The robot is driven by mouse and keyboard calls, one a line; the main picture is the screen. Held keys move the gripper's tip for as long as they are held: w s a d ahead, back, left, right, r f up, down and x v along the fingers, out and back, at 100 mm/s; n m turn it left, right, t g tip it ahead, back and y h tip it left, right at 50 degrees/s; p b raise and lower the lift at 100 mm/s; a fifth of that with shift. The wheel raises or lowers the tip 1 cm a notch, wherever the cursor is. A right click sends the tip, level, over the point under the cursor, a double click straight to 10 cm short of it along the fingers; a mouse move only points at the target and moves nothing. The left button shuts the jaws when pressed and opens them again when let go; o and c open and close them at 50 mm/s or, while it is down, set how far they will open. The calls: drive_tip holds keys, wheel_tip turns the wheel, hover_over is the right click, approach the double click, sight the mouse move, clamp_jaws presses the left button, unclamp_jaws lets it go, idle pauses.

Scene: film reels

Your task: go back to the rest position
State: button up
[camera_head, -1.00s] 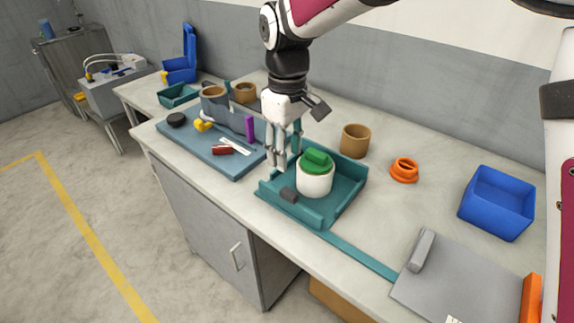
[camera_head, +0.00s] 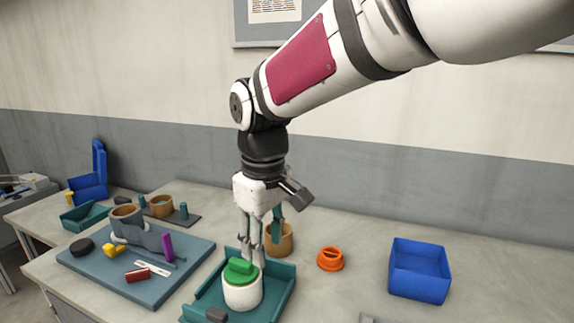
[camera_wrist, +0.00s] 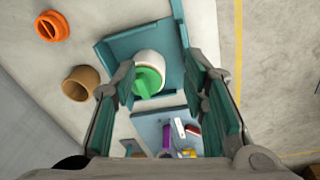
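My gripper (camera_head: 254,240) is open and empty, pointing down over the teal tray (camera_head: 285,294). In the wrist view its two fingers are spread apart. A white round pot (camera_head: 243,293) with a green cap (camera_head: 240,270) on top stands in the tray, below the fingers. In the wrist view the green cap (camera_wrist: 148,81) lies between the fingers in the picture, with nothing gripped. The exact gap between fingertips and cap cannot be told.
A brown cup (camera_head: 281,240) stands behind the tray, partly hidden by my gripper. A blue-grey board (camera_head: 85,265) with several small parts lies left. Bare bench separates the orange piece and bin.

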drive_tip(key=s+d+r+m+t, duration=0.1)
drive_tip(key=s+d+r+m, duration=0.1)
drive_tip(key=s+d, duration=0.35)
drive_tip(key=s+d+r+m, duration=0.2)
drive_tip(key=d+r+m, duration=0.1)
drive_tip(key=d, duration=0.6)
drive_tip(key=s+d+f+m+t, duration=0.2)
drive_tip(key=s+d+m, duration=0.3)
drive_tip(key=s+d, duration=0.4)
drive_tip(key=shift+s+d+f+m+p, duration=0.25)
drive_tip(key=shift+s+f+p, duration=0.2)
drive_tip(key=shift+s, duration=1.65)
